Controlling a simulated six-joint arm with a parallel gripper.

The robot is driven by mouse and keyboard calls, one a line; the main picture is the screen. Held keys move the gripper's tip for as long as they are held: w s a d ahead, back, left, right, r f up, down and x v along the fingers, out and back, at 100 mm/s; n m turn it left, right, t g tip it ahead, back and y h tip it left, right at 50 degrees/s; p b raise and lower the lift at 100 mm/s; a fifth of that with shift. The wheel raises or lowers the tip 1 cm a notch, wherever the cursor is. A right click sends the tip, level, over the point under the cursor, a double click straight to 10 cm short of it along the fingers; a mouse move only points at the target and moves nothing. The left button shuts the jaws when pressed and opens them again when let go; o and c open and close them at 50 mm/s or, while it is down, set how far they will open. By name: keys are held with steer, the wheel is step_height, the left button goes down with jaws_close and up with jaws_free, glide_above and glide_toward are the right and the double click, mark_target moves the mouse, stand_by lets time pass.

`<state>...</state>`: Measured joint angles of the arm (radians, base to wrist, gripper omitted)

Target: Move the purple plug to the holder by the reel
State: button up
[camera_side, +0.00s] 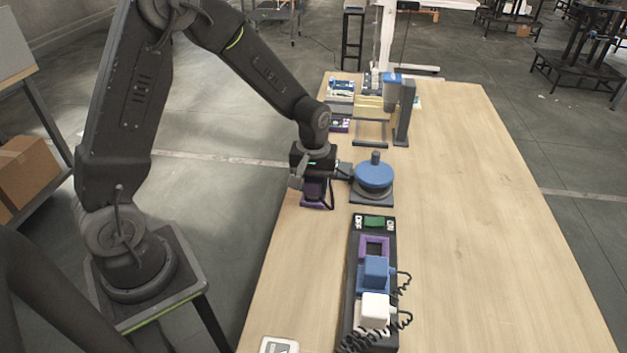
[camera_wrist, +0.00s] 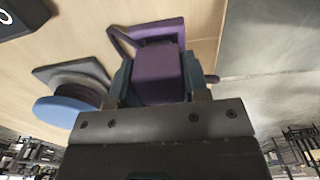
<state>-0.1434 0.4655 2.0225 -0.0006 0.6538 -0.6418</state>
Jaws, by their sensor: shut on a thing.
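The purple plug (camera_side: 315,191) is between the jaws of my gripper (camera_side: 313,181), at the table's left edge beside the blue reel. In the wrist view, the plug (camera_wrist: 158,68) fills the space between both fingers of my gripper (camera_wrist: 158,82). A purple holder (camera_side: 309,204) lies on the table directly below the plug; its frame (camera_wrist: 152,29) also shows in the wrist view. The plug is at or in this holder; how deep it sits is hidden. The blue reel (camera_side: 373,174) stands just right of my gripper on a dark base.
A black strip (camera_side: 359,228) in front of the reel has an empty purple-framed socket (camera_side: 374,247), a blue plug (camera_side: 376,271) and a white plug (camera_side: 375,307) with coiled cords. A grey stand (camera_side: 405,115) and trays (camera_side: 341,88) are behind. The table's right side is clear.

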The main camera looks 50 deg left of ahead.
steer(key=shift+f, duration=0.5)
stand_by(0.4)
steer(key=o, duration=1.2)
steer(key=shift+c, duration=0.2)
steer(key=shift+r, duration=3.55)
